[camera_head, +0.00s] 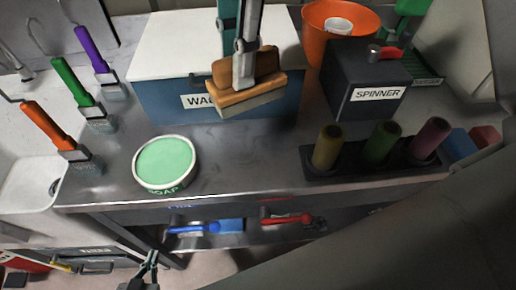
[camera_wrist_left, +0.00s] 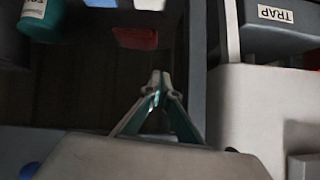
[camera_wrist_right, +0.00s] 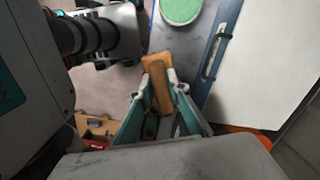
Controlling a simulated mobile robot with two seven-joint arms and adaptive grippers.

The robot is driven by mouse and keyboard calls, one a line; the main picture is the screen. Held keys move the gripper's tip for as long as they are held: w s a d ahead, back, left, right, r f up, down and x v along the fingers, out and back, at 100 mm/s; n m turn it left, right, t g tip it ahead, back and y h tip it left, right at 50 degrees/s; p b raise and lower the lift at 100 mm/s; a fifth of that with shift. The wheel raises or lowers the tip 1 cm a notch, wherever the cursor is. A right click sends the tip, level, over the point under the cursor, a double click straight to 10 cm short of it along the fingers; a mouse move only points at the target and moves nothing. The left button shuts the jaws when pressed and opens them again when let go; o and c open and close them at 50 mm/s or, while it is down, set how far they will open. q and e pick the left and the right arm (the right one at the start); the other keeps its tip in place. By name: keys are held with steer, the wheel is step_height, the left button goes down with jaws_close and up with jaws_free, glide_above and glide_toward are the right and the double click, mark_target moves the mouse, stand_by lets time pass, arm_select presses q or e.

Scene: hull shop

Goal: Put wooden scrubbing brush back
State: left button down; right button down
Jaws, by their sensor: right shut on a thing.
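The wooden scrubbing brush (camera_head: 262,90), a tan wooden block with a paler lower side, is in front of the blue box labelled "WA..." (camera_head: 160,98) in the head view. It hides part of the label; I cannot tell whether it touches the box. My right gripper (camera_head: 244,77) is shut on the brush. In the right wrist view the brush (camera_wrist_right: 155,70) sits between the fingertips (camera_wrist_right: 158,80). My left gripper (camera_head: 150,262) is low in front of the bench, empty. Its fingertips meet in the left wrist view (camera_wrist_left: 160,80).
A green soap dish (camera_head: 165,163) stands on the metal bench. Purple, green and orange handles (camera_head: 46,125) stand at left. The black spinner (camera_head: 370,85), orange bucket (camera_head: 318,18) and a rack of colored cylinders (camera_head: 325,170) are at right. An open drawer (camera_head: 255,240) holds tools below.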

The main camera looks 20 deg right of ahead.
mark_target(241, 94)
steer(key=shift+w+d, duration=0.1)
steer(key=shift+w, duration=0.05)
steer(key=shift+f, duration=0.2)
step_height(241, 94, down, 5)
steer(key=shift+f+b, duration=0.15)
steer(key=shift+b, duration=0.3)
step_height(241, 94, down, 14)
steer(key=shift+f+b, duration=0.15)
steer(key=shift+b, duration=0.45)
